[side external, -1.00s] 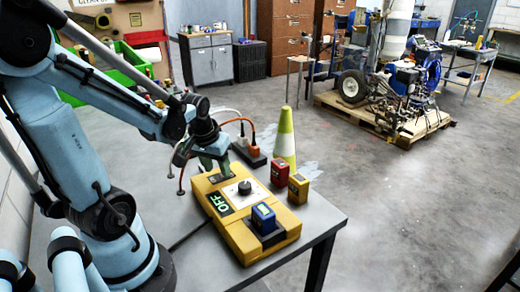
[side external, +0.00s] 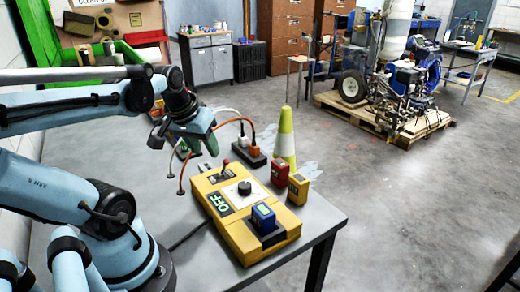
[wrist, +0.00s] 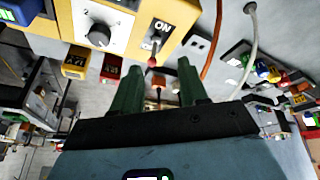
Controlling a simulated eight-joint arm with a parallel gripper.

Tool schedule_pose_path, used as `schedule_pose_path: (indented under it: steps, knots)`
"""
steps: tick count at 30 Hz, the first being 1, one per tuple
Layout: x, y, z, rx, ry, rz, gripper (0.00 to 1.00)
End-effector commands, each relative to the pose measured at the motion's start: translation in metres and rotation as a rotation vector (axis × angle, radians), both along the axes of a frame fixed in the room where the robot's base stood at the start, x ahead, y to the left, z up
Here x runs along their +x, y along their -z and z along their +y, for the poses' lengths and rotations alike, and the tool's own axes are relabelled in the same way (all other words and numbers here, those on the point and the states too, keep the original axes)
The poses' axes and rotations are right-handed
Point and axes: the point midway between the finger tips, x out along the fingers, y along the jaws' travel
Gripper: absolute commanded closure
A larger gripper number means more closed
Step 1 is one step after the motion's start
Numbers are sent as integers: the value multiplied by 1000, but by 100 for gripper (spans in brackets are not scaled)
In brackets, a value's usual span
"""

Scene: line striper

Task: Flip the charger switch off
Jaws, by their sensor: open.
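The charger is a yellow box (side external: 236,236) on the grey table. Its switch has a small lever with a red tip (side external: 226,163) near the box's far end, beside a dark label. My gripper (side external: 210,150) is open and empty, above and left of the lever. In the wrist view its green fingertips (wrist: 158,67) lie either side of the red tip, apart from it.
A blue battery (side external: 263,216) sits in the charger's near end. Red (side external: 279,173) and yellow (side external: 298,188) batteries stand right of the box. A power strip (side external: 250,155) with orange and white cables and a striped cone (side external: 285,140) stand behind it.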

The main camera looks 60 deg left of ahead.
Motion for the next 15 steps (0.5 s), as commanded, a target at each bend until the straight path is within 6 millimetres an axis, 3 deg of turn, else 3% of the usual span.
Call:
schedule_pose_path:
  steps: [9,15]
  knots:
    - [-13,-35,-7,0,1,0,57]
    - [12,-24,-33,37,138,-35,57]
